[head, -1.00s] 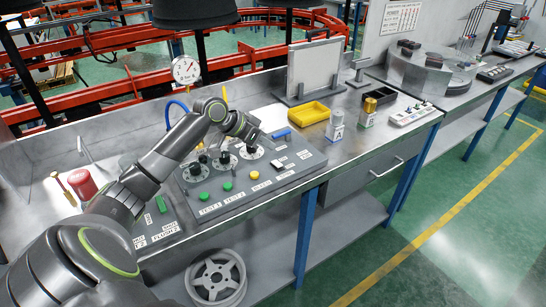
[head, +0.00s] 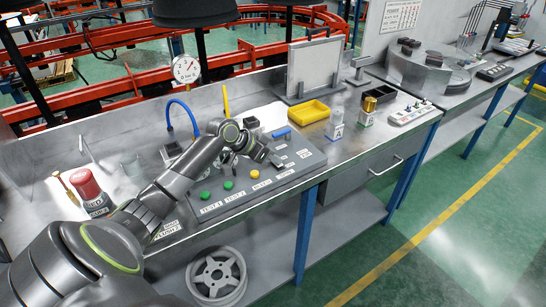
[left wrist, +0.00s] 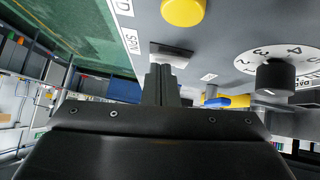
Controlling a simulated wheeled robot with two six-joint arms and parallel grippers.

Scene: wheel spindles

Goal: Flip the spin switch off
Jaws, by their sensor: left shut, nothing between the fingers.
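The spin switch is a dark, flat rocker (left wrist: 172,50) beside a white label reading SPIN (left wrist: 131,39) in the left wrist view. It sits on the grey control panel (head: 240,192); in the head view my gripper hides it. My left gripper (head: 277,162) is low over the right part of the panel. In the left wrist view its shut, empty fingertips (left wrist: 161,72) are right at the switch's near edge; I cannot tell whether they touch it. My right gripper is not in view.
A yellow button (left wrist: 183,10) and a numbered black dial (left wrist: 277,77) are near the switch. Green buttons (head: 205,196) line the panel's front. A yellow tray (head: 308,113), a lettered canister (head: 336,122) and a red mushroom button (head: 86,186) stand on the bench.

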